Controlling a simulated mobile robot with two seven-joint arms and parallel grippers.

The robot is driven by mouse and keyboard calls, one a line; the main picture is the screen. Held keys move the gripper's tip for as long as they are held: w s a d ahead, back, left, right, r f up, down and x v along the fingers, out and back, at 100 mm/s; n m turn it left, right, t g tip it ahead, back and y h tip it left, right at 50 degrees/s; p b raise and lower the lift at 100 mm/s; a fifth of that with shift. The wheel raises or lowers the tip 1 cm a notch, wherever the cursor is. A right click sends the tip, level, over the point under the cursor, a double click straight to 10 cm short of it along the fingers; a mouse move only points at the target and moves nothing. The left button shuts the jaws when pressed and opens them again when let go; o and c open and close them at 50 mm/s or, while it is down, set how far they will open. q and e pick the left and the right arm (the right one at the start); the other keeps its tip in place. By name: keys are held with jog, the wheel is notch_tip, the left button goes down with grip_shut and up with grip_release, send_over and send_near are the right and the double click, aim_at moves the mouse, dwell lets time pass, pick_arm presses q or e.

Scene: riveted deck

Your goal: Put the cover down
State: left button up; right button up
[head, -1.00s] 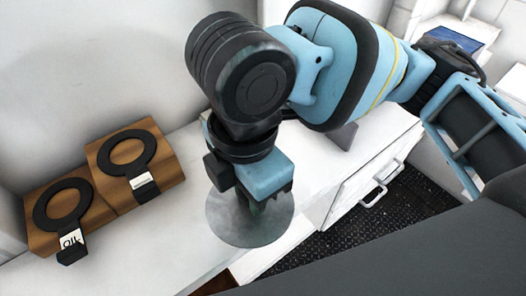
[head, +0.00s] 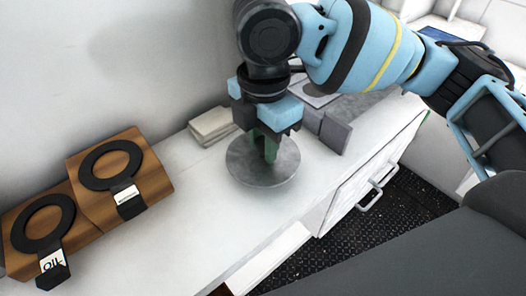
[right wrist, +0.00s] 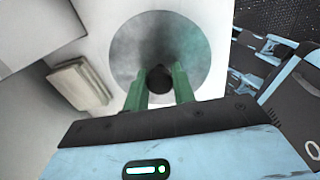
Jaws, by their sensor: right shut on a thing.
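The cover is a round grey metal disc (head: 245,172) in the head view, over the white counter top. It also shows in the right wrist view (right wrist: 190,45), with a dark round knob (right wrist: 158,79) at its middle. My right gripper (head: 271,157) is above the disc with its green fingers pointing down. In the right wrist view the fingers (right wrist: 160,84) are closed on the knob. I cannot tell whether the disc touches the counter. My left gripper is in neither view.
Two wooden blocks with black rings and label tags, one nearer (head: 30,240) and one farther (head: 150,180), stand at the left. A pale stack (head: 212,125) lies by the wall and a grey block (head: 334,134) stands right of the gripper. The counter (head: 185,240) between is bare.

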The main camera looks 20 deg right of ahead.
aim_at(263, 156)
notch_tip(263, 156, down, 3)
jog(key=shift+s+r, duration=0.1)
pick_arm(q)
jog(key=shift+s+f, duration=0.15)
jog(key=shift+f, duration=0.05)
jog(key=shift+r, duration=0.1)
pick_arm(e)
jog(key=shift+f, duration=0.25)
jog(key=o, duration=1)
jog(key=shift+r, duration=0.2)
notch_tip(263, 156, up, 10)
jog(key=shift+r+p, duration=0.25)
jog(key=shift+p, duration=0.35)
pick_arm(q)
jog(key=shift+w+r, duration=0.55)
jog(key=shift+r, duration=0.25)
pick_arm(e)
jog(key=shift+r, duration=0.7)
